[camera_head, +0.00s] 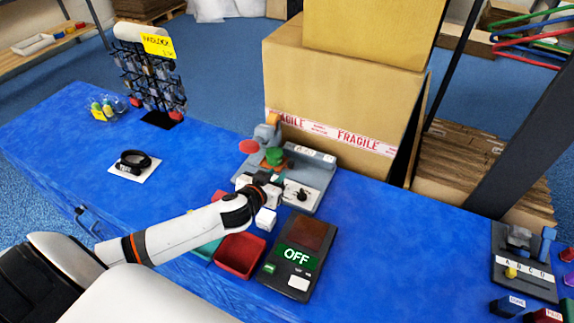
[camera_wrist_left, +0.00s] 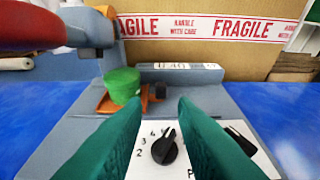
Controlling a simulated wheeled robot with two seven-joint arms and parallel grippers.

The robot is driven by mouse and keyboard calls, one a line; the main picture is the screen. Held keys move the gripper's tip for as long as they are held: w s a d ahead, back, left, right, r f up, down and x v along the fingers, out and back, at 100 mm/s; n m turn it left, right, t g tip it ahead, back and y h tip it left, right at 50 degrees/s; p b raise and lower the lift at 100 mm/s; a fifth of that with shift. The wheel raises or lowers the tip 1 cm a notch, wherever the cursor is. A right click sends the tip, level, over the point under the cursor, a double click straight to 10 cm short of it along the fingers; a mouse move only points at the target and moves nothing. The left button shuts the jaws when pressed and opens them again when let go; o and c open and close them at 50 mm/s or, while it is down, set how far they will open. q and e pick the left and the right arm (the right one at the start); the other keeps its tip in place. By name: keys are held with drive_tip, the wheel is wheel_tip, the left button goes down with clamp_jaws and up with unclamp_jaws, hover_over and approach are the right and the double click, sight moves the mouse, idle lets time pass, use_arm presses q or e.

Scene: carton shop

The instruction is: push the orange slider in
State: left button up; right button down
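A grey device (camera_head: 305,164) stands on the blue table in front of the carton; its panel has a black dial (camera_wrist_left: 164,148). A low orange piece (camera_wrist_left: 106,104), apparently the slider, sits on it beneath a green round part (camera_wrist_left: 122,86), which partly hides it. The green part also shows in the head view (camera_head: 274,156). My left gripper (camera_head: 268,182) is at the device's front left. In the wrist view its two teal fingers (camera_wrist_left: 157,104) are apart with nothing between them, in front of the dial and the orange piece. My right gripper is not in view.
A large carton (camera_head: 335,105) stands behind the device. A red part (camera_wrist_left: 30,28) projects at the upper left. The table is clear at right centre.

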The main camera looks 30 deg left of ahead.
sight(290, 163)
use_arm(q)
drive_tip(key=x, duration=1)
drive_tip(key=shift+r, duration=0.1)
clamp_jaws()
